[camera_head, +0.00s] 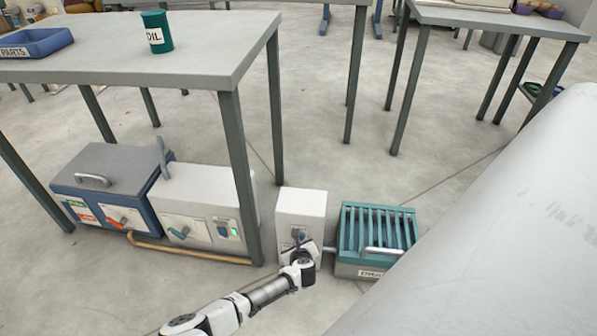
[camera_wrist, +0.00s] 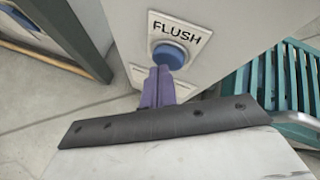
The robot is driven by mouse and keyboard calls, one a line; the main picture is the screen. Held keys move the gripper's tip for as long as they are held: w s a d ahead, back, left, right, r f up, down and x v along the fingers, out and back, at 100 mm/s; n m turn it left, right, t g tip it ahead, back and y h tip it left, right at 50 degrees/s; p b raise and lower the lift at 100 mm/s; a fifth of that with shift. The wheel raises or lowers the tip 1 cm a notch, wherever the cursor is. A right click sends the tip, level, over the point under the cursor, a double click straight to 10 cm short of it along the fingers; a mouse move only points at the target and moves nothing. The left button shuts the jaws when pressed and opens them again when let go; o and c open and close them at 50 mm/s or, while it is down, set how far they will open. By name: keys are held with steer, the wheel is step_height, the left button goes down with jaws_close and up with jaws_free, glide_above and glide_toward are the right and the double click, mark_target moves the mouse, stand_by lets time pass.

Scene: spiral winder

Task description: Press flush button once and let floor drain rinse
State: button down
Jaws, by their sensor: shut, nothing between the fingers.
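The blue flush button (camera_wrist: 169,57) sits on a white box under a label reading FLUSH, seen in the wrist view. The white flush box (camera_head: 301,208) stands on the floor in the head view, with its button (camera_head: 298,234) on the front. My gripper (camera_wrist: 161,72) is shut and empty, with its purple fingertips at the lower edge of the button. I cannot tell whether they touch it or whether it is pressed in. The floor drain (camera_head: 376,229) is a teal slatted grate box just right of the flush box. No water shows in it.
A white box with a green light (camera_head: 205,212) and a blue-and-grey box (camera_head: 110,180) stand left of the flush box, with a tan pipe (camera_head: 190,251) along the floor. A table (camera_head: 190,50) stands over them, its leg (camera_head: 243,180) close to the flush box.

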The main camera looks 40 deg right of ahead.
steer(key=shift+s+a+p, duration=0.5)
steer(key=shift+a+p, duration=0.1)
steer(key=shift+p, duration=0.05)
steer(key=shift+s+a+p, duration=1.65)
steer(key=shift+a+p, duration=0.15)
steer(key=shift+a, duration=0.1)
